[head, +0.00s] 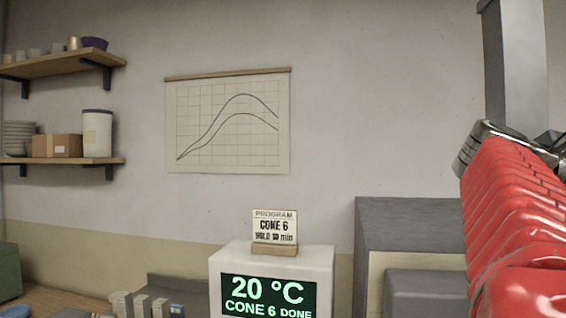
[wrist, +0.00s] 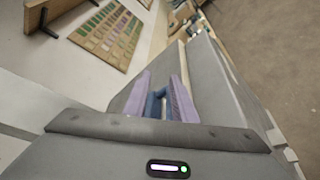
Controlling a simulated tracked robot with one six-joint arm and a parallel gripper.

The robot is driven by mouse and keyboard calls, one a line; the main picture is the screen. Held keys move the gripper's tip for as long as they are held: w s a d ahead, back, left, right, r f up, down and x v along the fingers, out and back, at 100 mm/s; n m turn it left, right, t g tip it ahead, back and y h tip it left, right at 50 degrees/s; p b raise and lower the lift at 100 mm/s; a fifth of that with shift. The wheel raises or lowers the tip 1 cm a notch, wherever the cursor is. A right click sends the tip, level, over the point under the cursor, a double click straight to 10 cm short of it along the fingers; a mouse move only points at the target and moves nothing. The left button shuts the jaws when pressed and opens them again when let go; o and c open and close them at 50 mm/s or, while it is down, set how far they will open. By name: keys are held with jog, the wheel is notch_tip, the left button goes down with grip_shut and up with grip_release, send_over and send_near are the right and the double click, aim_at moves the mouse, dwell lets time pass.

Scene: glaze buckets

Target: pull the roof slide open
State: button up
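In the wrist view my gripper (wrist: 161,88) shows two lavender fingers standing apart, pointing away from the camera. A blue bar-like piece (wrist: 160,94) lies between them. I cannot tell whether it is a handle or whether the fingers press on it. Beyond the fingers is a large grey box-like surface (wrist: 222,85) with a pale strip along one edge. I cannot make out for certain which part is the roof slide. In the head view a grey-topped, cream-sided box (head: 410,212) stands at the right, partly hidden by my red-sleeved arm. My gripper is not visible there.
A white box with a display (head: 268,290) reads 20 °C, CONE 6 DONE. A program card (head: 275,228) stands on top. Wall shelves (head: 70,147) hold pots and a carton at the left. A chart (head: 228,120) hangs on the wall. Open floor (wrist: 270,40) shows at upper right.

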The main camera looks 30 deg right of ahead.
jog(key=shift+r, duration=2.35)
